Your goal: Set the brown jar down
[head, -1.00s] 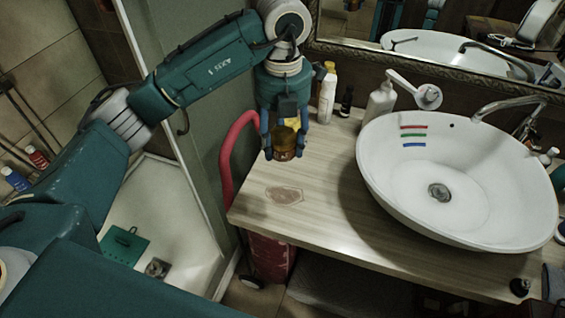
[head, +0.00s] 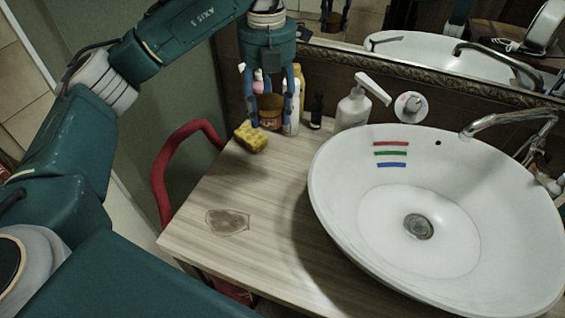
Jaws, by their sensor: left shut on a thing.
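The brown jar (head: 271,115) is a small amber jar with a lighter label, near the back left of the wooden counter (head: 262,200). My left gripper (head: 271,122) points down with its blue fingers on either side of the jar and is shut on it. The jar is upright, close to the counter top; I cannot tell whether its base touches. My right gripper is not in view.
A yellow sponge (head: 251,138) lies just left of the jar. A white bottle (head: 292,108), a small dark bottle (head: 316,112) and a soap dispenser (head: 353,107) stand to its right. The white basin (head: 335,190) fills the right. A brown stain (head: 228,222) marks the front counter.

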